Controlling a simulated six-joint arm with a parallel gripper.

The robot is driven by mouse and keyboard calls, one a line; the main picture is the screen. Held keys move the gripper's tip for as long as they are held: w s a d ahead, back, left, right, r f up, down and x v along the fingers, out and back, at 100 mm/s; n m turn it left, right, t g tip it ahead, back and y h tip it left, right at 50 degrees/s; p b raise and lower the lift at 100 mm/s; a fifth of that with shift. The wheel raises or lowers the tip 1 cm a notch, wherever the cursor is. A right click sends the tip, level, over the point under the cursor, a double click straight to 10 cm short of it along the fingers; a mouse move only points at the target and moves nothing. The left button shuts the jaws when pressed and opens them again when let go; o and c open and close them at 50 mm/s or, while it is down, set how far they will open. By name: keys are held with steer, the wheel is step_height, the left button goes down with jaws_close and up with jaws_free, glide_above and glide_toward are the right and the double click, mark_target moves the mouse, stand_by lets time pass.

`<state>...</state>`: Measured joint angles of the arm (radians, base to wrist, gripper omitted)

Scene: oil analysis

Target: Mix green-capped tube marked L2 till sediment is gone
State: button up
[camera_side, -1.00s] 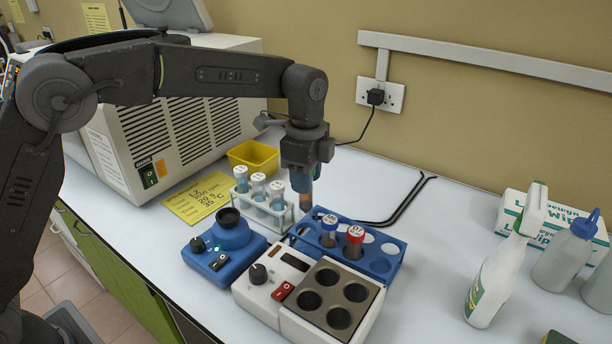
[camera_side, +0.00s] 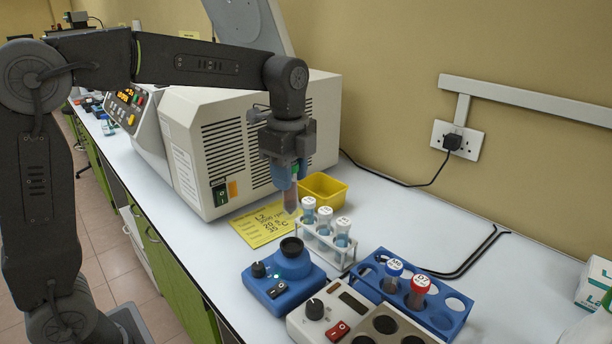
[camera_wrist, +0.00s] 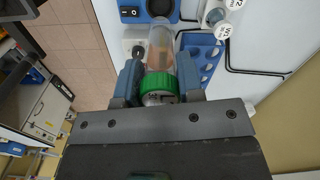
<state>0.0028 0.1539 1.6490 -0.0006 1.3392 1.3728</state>
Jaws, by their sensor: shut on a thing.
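My gripper (camera_side: 287,178) is shut on the green-capped tube (camera_side: 290,198), which hangs upright below the fingers, with brownish contents. In the wrist view its green cap (camera_wrist: 158,86) sits between the two fingers and the clear tube body (camera_wrist: 160,48) extends beyond it. The cap's marking cannot be read clearly. The tube is in the air, clear of any rack. I cannot make out clearly whether sediment lies in the tube.
A white rack (camera_side: 325,247) holds three white-capped tubes. A blue rack (camera_side: 440,315) holds a blue-capped and a red-capped tube. A white heating block (camera_side: 335,320) stands in front.

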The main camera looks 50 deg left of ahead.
mark_target(291, 213)
steer(key=shift+f, duration=4.1)
steer(key=shift+f, duration=0.35)
stand_by(1.9)
steer(key=shift+r, duration=4.55)
